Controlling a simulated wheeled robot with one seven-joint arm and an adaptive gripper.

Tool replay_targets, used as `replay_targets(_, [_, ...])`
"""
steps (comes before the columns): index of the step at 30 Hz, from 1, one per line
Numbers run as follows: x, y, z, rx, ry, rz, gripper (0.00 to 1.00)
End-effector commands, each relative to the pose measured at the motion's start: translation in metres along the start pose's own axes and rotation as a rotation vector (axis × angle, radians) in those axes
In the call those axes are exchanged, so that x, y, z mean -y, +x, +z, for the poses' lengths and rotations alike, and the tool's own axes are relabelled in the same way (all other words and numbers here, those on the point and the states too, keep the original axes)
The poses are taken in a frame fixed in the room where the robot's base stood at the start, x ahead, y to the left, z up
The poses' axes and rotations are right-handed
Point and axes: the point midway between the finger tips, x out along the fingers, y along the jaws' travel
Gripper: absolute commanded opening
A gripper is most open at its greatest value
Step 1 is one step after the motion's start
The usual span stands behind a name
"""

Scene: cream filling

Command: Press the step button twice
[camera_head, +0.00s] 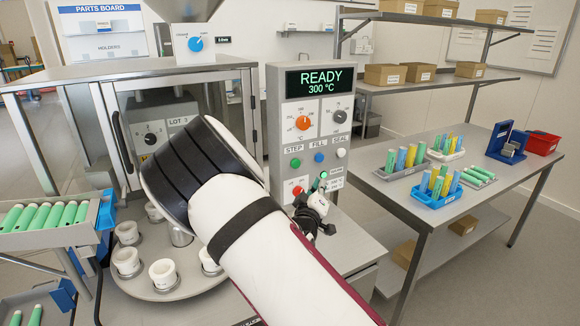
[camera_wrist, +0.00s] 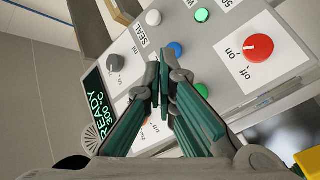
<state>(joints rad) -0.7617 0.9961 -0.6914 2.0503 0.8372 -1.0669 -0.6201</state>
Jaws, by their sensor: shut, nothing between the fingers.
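The step button is a green round button (camera_head: 295,163) under the STEP label, at the left of a row of three on the grey control panel (camera_head: 279,128). In the wrist view, the green step button (camera_wrist: 202,90) sits beside the fingers, partly behind the right one. The blue fill button (camera_wrist: 174,50) is beyond the fingertips. The white seal button (camera_wrist: 153,17) is farther up. My gripper (camera_wrist: 160,77) is shut and empty in front of the panel; in the head view my gripper (camera_head: 319,186) is low and right of the step button. I cannot tell whether it touches the panel.
The display (camera_head: 320,81) reads READY 300 °C. A red on/off knob (camera_wrist: 258,47) and a green lamp (camera_wrist: 202,15) are near the buttons. A turntable (camera_head: 190,284) with white cups stands left. A table (camera_head: 400,186) with colored tubes stands right.

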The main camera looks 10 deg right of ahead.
Motion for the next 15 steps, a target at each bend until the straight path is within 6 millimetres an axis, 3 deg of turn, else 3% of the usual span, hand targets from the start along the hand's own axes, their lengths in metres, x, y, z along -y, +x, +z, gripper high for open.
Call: replay_targets(15, [0.0029, 0.0027, -0.0029, -0.012, -0.01, 0.009, 0.0])
